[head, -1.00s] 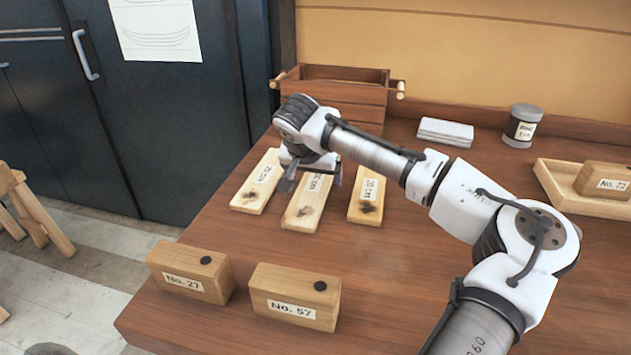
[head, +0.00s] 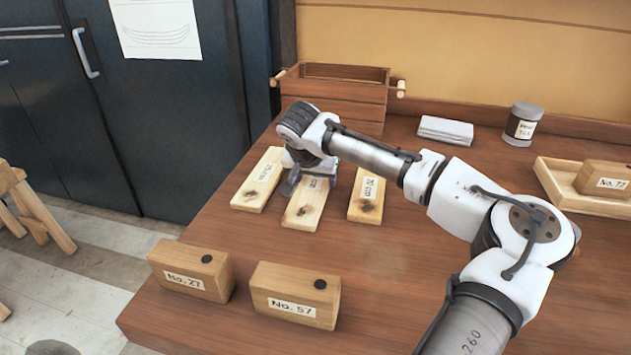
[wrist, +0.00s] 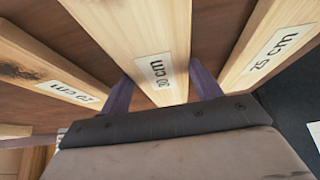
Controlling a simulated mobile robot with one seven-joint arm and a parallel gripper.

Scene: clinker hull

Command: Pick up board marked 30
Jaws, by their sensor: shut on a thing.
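Three pale wooden boards lie side by side on the bench. The middle board (head: 304,208) has a label reading 30 cm in the wrist view (wrist: 136,30). My gripper (head: 308,180) is low over its far end. In the wrist view the fingers (wrist: 166,84) stand on either side of this board, shut on its edges near the label. The board still looks flat on the bench. The board marked 25 cm (head: 258,181) lies to its left in the head view. The board marked 20 cm (head: 368,196) lies to its right.
A wooden crate (head: 345,92) stands just behind the boards. Blocks No. 27 (head: 190,273) and No. 57 (head: 295,296) stand at the front. A folded cloth (head: 445,131), a can (head: 522,125) and a tray (head: 553,186) holding another block are at the right.

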